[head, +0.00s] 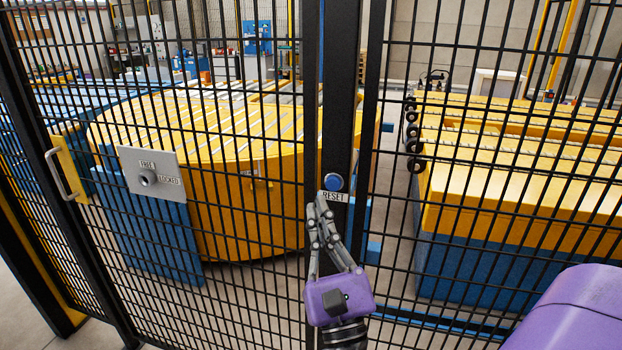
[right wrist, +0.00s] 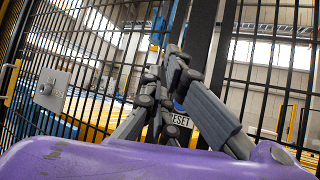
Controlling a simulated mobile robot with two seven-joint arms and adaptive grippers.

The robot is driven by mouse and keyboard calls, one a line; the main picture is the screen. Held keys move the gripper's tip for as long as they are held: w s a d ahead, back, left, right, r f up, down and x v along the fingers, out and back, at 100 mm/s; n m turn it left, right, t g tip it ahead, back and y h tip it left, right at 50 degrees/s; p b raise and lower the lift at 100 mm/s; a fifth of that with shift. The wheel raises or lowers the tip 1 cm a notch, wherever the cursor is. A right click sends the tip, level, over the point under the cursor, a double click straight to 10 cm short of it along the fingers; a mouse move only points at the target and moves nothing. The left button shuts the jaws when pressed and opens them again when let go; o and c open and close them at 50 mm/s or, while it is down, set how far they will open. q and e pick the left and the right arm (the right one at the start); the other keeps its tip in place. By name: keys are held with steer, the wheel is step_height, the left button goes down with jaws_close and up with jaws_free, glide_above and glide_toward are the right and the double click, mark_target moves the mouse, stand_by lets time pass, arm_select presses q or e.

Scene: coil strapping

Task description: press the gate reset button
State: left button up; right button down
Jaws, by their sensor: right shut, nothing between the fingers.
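The reset button (head: 333,182) is a round blue button on the dark gate post (head: 340,100). A pale RESET label (head: 333,197) is just below it, and part of the label also shows in the right wrist view (right wrist: 178,143). My right gripper (head: 321,203) is shut and empty, pointing up at the post. In the head view its fingertips overlap the label's left end, slightly below and left of the button. I cannot tell whether they touch the post. In the right wrist view the fingers hide most of the button area. My left gripper is not in view.
A black mesh fence spans the view. To the left a grey plate (head: 152,174) marked FREE and LOCKED carries a round lock, and a gate handle (head: 63,174) is further left. Behind the mesh stand a round yellow turntable (head: 215,125) and a yellow and blue conveyor (head: 500,215).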

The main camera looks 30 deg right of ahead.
mark_target(334, 191)
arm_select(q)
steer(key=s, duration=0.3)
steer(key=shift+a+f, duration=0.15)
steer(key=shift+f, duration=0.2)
arm_select(e)
steer(key=w+d, duration=0.4)
steer(key=d, duration=0.2)
steer(key=shift+w+d+r+m, duration=0.15)
steer(key=shift+w+d+m, duration=0.15)
steer(key=shift+d+m, duration=0.1)
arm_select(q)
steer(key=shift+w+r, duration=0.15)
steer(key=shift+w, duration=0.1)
arm_select(e)
steer(key=shift+w+d, duration=0.15)
stand_by(0.9)
steer(key=shift+w+d, duration=0.15)
steer(key=shift+d, duration=0.05)
